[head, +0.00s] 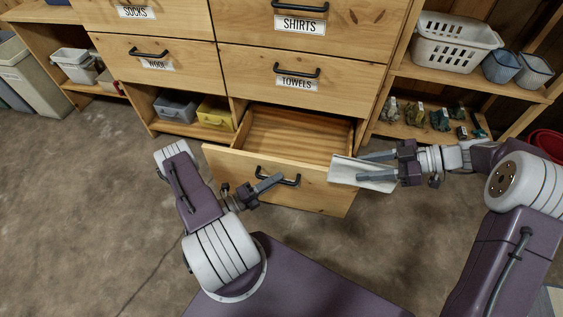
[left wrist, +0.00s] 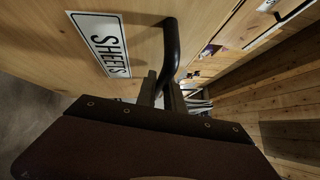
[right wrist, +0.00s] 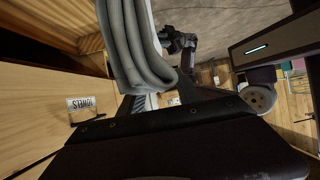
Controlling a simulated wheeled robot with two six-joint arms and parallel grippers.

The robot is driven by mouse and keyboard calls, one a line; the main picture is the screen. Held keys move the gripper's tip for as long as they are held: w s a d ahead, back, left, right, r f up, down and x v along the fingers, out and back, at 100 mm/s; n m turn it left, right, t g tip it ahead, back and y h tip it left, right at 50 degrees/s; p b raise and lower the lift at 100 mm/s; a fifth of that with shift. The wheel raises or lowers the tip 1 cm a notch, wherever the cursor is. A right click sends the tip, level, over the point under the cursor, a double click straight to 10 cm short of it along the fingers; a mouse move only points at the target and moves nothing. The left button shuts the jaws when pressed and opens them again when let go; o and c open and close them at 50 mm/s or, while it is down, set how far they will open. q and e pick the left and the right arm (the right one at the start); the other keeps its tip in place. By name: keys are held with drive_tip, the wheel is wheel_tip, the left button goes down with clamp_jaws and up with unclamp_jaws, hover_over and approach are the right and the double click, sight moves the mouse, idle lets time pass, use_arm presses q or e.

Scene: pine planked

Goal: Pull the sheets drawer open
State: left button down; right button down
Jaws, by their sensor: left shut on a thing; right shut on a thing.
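The sheets drawer (head: 320,197) is the low wooden drawer, pulled out with its empty inside showing in the head view. Its dark bar handle (head: 278,176) is on the front; the SHEETS label (left wrist: 107,43) shows in the left wrist view beside the handle (left wrist: 171,45). My left gripper (head: 277,180) is shut on this handle. My right gripper (head: 345,170) is shut on a folded pale grey cloth (head: 362,183), held by the drawer's right front corner. The cloth also shows in the right wrist view (right wrist: 135,45).
Grey and yellow bins (head: 214,114) sit left of the open drawer. The floor in front is clear.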

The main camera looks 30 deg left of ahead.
use_arm(q)
drive_tip(key=shift+s+d, duration=0.2)
drive_tip(key=shift+s, duration=0.45)
drive_tip(key=shift+s+d, duration=0.2)
drive_tip(key=shift+s, duration=0.45)
use_arm(e)
drive_tip(key=shift+r, duration=0.45)
use_arm(q)
drive_tip(key=c, duration=1.5)
unclamp_jaws()
drive_tip(key=shift+o, duration=0.2)
drive_tip(key=shift+a, duration=0.1)
use_arm(e)
drive_tip(key=shift+r+p, duration=0.7)
drive_tip(key=shift+p, duration=0.25)
use_arm(q)
drive_tip(key=v, duration=1.2)
drive_tip(key=shift+w, duration=0.1)
